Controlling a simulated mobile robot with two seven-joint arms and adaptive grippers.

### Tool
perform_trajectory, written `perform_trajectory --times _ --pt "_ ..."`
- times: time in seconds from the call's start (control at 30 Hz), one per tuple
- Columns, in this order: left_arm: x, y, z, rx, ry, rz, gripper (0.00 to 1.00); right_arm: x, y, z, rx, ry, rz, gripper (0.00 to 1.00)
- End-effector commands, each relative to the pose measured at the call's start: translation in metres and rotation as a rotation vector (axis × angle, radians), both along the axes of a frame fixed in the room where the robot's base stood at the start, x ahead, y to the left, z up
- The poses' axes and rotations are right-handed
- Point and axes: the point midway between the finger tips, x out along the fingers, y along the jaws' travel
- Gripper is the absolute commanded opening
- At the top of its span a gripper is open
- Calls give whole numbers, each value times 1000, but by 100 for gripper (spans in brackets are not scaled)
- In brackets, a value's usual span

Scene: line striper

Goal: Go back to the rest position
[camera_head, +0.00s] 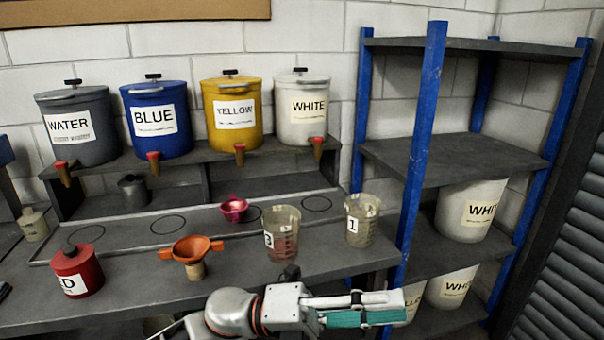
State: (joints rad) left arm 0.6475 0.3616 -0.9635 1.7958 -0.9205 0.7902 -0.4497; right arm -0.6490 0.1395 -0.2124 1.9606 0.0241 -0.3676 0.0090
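My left gripper (385,309) is at the bottom of the view, in front of the bench's front edge and pointing right. It has a white wrist and a teal finger part. It is seen from the side, so I cannot tell whether its fingers are open or shut, and I see no object held in it. My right gripper is not in view.
A grey bench (130,295) holds a red can (77,272), an orange funnel (192,250), a pink cup (234,209) and two clear beakers (283,240) (362,222). Labelled paint drums (155,120) stand behind. A blue-post shelf (418,160) is at right.

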Motion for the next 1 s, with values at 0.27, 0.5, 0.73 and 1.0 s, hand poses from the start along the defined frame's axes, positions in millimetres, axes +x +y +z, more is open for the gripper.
perform_trajectory --times 0.27,0.5,0.73,1.0 --pt "66 47 -35 -231 541 305 29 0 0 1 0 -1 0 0" --pt "102 123 -134 -365 1025 587 29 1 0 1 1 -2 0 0" --pt "79 207 -265 -445 1475 861 29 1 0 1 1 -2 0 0" --pt "-7 287 -391 -484 1883 1133 29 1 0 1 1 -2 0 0"
